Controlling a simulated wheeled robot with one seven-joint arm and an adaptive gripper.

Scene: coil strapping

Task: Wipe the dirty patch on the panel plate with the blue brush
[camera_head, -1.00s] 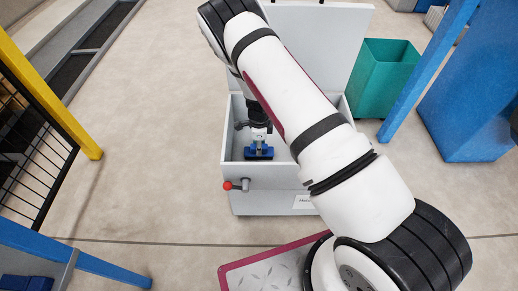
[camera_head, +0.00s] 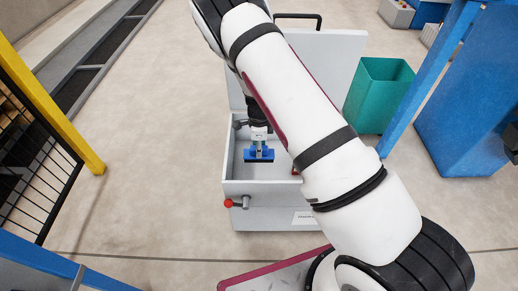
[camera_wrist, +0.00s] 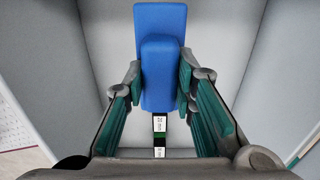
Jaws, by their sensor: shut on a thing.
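The blue brush (camera_head: 259,155) is in my gripper (camera_head: 258,140), over the inside of an open light grey box (camera_head: 230,188). In the wrist view the brush (camera_wrist: 160,75) stands between the two green-padded fingers of the gripper (camera_wrist: 158,90), which are shut on its block. The brush's wide blue end points away from the wrist, toward the box's inner walls. I cannot tell whether its underside touches the box floor. No dirty patch can be made out on any surface; my arm hides part of the box.
The box has a raised lid (camera_head: 330,65) and a red-knobbed lever (camera_head: 229,203) at its front. A teal bin (camera_head: 378,95) and a blue post (camera_head: 425,75) stand to the right. A yellow post (camera_head: 50,90) and mesh fence are at left. Floor between is clear.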

